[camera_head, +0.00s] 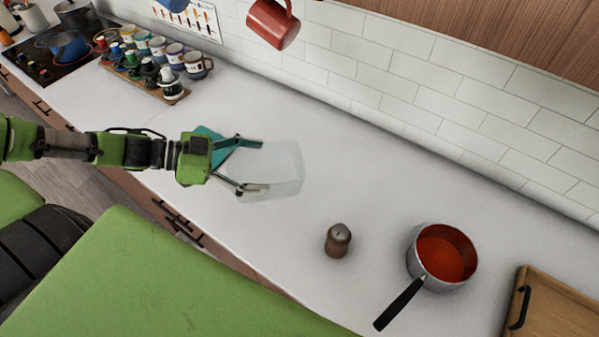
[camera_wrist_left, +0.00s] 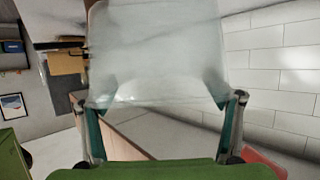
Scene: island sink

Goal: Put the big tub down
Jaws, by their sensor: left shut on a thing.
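The big tub (camera_head: 284,170) is a clear, see-through container above or on the white counter in the head view. My left gripper (camera_head: 256,166) reaches in from the left and is shut on the tub, with one finger on each side of it. In the left wrist view the tub (camera_wrist_left: 158,50) fills the upper middle, between the two fingers (camera_wrist_left: 163,112). I cannot tell for sure whether its bottom touches the counter. My right gripper is not in view.
A dark pepper mill (camera_head: 338,240) and a saucepan of red sauce (camera_head: 443,258) stand to the right. A wooden tray (camera_head: 552,305) lies at the lower right. Mugs (camera_head: 198,65) and jars crowd the upper left. A red mug (camera_head: 273,24) hangs above. The counter (camera_head: 350,150) behind is clear.

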